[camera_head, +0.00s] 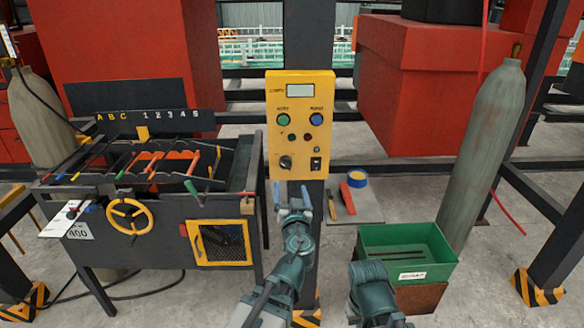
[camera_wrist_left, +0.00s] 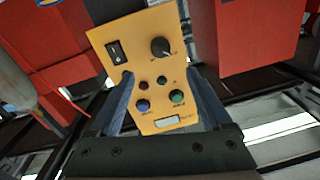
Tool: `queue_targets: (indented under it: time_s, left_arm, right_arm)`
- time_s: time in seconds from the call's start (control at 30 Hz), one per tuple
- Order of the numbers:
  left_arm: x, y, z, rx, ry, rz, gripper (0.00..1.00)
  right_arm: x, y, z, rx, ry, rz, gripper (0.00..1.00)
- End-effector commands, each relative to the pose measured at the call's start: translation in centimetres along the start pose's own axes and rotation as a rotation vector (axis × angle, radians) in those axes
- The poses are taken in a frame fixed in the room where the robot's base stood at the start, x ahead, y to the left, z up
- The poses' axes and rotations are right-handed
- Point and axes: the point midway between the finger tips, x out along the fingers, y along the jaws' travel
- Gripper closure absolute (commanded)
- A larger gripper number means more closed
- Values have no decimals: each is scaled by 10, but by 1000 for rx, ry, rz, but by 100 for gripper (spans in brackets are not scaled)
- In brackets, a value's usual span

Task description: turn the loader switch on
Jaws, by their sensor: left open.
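A yellow control panel (camera_head: 300,136) is fixed to a dark post in the head view. A black rocker switch (camera_head: 316,164) sits at its lower right, beside a black rotary knob (camera_head: 285,162). Which one is labelled loader is too small to read. In the left wrist view the panel appears upside down, with the rocker switch (camera_wrist_left: 115,50) at upper left and the knob (camera_wrist_left: 160,47) to its right. My left gripper (camera_head: 291,188) is open and empty, just below the panel's lower edge. Its blue fingers flank the panel in the wrist view. My right gripper's fingers are not visible.
A bending bench (camera_head: 150,210) with a yellow handwheel stands left of the post. To the right are a grey tray (camera_head: 366,211) with tools, a green scrap bin (camera_head: 400,240) and a gas cylinder (camera_head: 485,150). The space before the panel's face looks clear.

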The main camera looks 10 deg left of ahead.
Motion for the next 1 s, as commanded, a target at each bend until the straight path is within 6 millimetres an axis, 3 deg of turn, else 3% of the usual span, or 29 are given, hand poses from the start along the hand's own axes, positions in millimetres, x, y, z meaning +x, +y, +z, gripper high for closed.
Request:
queue_targets:
  time_s: [0.4,0.6,0.8,1.0]
  left_arm:
    - [83,1,0,0,-1,-3,17]
    - [114,1,0,0,-1,-2,17]
    - [129,0,0,0,-1,-2,17]
    - [132,0,0,0,-1,-1,17]
  right_arm:
    - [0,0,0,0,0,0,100]
    - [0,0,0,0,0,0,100]
    - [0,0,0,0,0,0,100]
    - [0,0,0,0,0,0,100]
